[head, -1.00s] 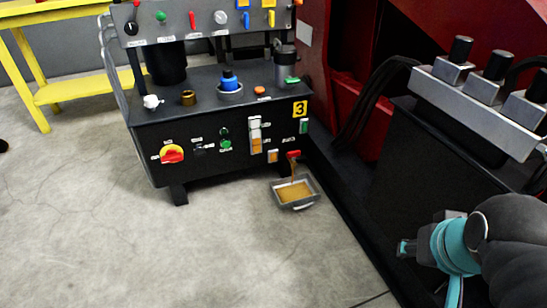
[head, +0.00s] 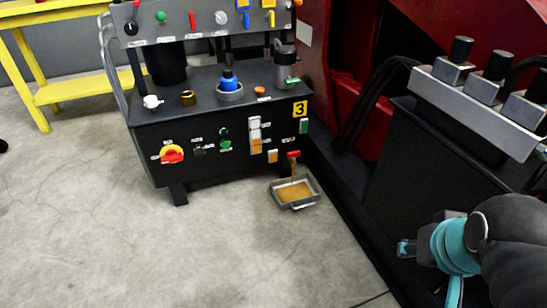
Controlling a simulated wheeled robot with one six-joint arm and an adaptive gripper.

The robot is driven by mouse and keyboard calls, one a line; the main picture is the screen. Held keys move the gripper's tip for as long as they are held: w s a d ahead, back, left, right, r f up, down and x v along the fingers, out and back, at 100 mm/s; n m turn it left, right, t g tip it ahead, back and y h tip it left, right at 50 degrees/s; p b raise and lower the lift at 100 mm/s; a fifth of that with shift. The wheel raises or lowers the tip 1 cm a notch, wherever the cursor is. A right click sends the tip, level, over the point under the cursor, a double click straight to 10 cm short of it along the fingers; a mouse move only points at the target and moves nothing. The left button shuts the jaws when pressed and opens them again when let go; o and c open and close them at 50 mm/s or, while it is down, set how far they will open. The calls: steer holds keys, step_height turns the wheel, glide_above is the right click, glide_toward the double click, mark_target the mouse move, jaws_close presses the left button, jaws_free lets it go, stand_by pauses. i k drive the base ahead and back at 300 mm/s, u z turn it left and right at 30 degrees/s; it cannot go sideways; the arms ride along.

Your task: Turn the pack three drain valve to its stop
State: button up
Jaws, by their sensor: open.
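The pack, a black cabinet (head: 235,150) marked with a yellow number 3 label (head: 300,109), stands left of centre in the head view. Its drain valve with a red handle (head: 293,154) sits low on the right of the front face. A brown stream runs down from it into a grey tray (head: 297,205) on the floor, which holds brown fluid. My gripper (head: 404,248) is at the lower right, well apart from the valve. It is open, small in view, and nothing shows between its fingers.
A red and yellow rotary switch (head: 172,154) and sight gauge (head: 255,135) are on the pack front. A black block with silver fittings (head: 480,100) stands at right beside the red machine frame (head: 350,85). A yellow bench (head: 75,90) is at back left. The concrete floor in front is clear.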

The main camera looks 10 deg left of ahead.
mark_target(292, 155)
steer(key=z, duration=0.05)
steer(key=k, duration=0.55)
steer(key=u, duration=0.6)
steer(key=i, duration=1.75)
steer(key=z, duration=0.55)
